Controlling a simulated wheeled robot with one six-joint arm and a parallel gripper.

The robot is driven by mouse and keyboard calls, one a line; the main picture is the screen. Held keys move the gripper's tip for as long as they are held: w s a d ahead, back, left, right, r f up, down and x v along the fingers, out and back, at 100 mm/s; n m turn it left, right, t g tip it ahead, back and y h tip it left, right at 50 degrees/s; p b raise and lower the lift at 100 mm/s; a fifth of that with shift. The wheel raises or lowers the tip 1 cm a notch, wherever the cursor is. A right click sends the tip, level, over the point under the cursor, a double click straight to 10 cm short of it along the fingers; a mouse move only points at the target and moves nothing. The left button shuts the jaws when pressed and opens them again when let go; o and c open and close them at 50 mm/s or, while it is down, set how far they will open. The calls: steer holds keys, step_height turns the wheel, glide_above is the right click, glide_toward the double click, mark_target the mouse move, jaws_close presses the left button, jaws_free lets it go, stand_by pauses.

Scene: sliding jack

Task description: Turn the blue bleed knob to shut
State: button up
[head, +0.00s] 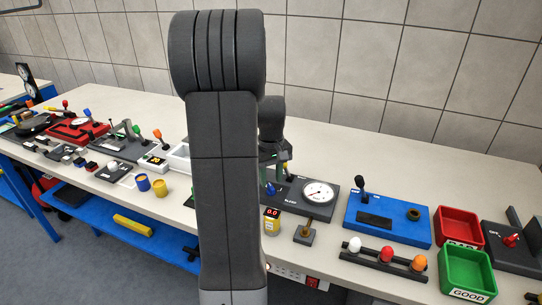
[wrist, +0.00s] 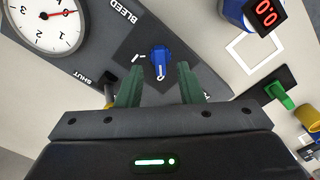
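The blue bleed knob (wrist: 160,57) sits on a dark grey panel (wrist: 120,45) in the wrist view, with a white mark on it. The panel carries the words BLEED and SHUT and a round white gauge (wrist: 47,22) with a red needle. My gripper (wrist: 158,82) is open, its two green fingers apart, with the knob just beyond and between the fingertips. I cannot tell whether either finger touches it. In the head view the blue knob (head: 270,189) shows beside my arm, and the gauge (head: 318,192) stands to its right.
A blue board (head: 388,220) with a lever, red (head: 460,227) and green (head: 467,272) bins and a rack of coloured knobs (head: 385,257) lie to the right. My arm hides the bench's middle.

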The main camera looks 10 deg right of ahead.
mark_target(271, 186)
step_height(271, 186, up, 11)
stand_by(0.3)
step_height(271, 186, down, 14)
steer(key=shift+r, duration=0.15)
stand_by(0.6)
steer(key=shift+r, duration=0.1)
